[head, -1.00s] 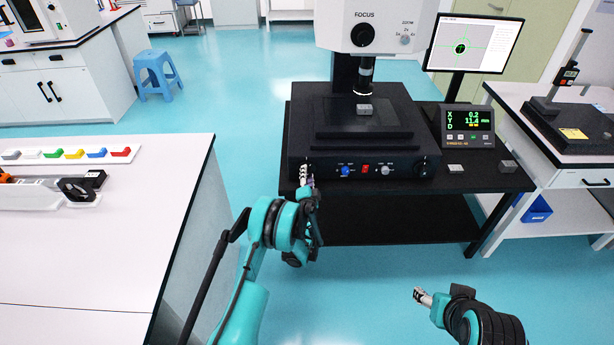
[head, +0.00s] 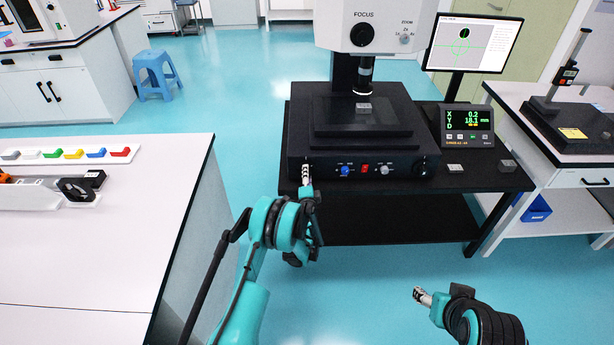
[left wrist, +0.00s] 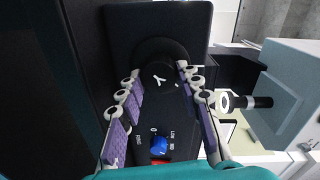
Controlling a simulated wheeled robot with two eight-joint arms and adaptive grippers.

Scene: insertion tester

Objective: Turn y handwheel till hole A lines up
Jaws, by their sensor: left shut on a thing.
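The black y handwheel (left wrist: 160,82), marked with a white Y, is on the dark front panel in the left wrist view. My left gripper (left wrist: 157,72) has its purple-padded fingers on both sides of it and is shut on it. In the head view my left gripper (head: 306,172) is at the left end of the microscope's base front and covers the wheel. The monitor (head: 474,43) shows a dark round hole above the centre of a green crosshair. The readout (head: 467,120) reads X 0.2 and Y 18.1. My right gripper (head: 422,297) is away from the machine; its fingers are too small to judge.
A small grey metal block (head: 363,107) lies on the stage (head: 335,126) under the lens. A blue knob (head: 345,170) and a red switch (head: 365,169) are right of my left gripper. A white bench (head: 90,250) stands at the left.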

